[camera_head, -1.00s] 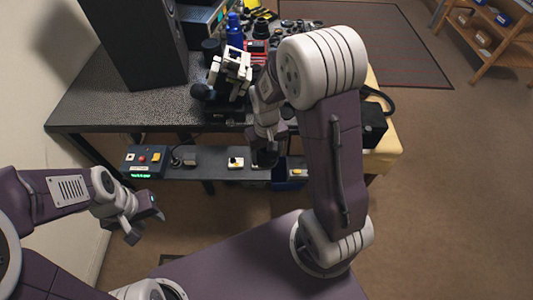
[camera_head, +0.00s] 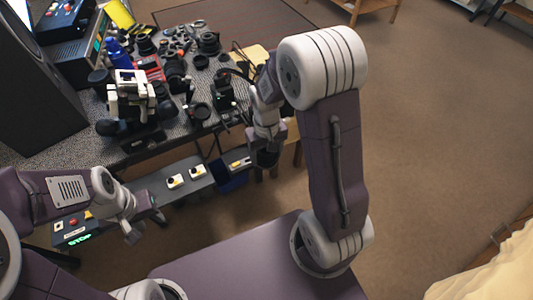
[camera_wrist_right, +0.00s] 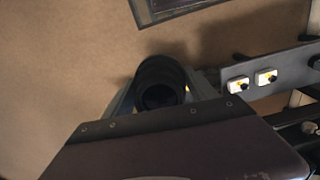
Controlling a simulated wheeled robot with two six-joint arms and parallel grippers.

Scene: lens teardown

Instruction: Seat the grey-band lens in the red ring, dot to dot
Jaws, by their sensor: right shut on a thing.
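My right gripper (camera_head: 268,146) hangs past the bench's near edge, shut on a dark cylindrical lens (camera_head: 267,159). In the right wrist view the lens (camera_wrist_right: 160,88) is a black ribbed barrel between the fingers. Its band colour and any dot cannot be made out. My left gripper (camera_head: 143,222) is at lower left, its two fingers apart and empty, in front of the low shelf. I cannot pick out the red ring with certainty among the crowded things on the bench.
The speckled bench (camera_head: 70,152) holds a white-and-black fixture (camera_head: 132,95), a blue bottle (camera_head: 117,52), a red item (camera_head: 153,72) and several dark lens parts. A low shelf (camera_head: 150,185) with small switches runs along its front.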

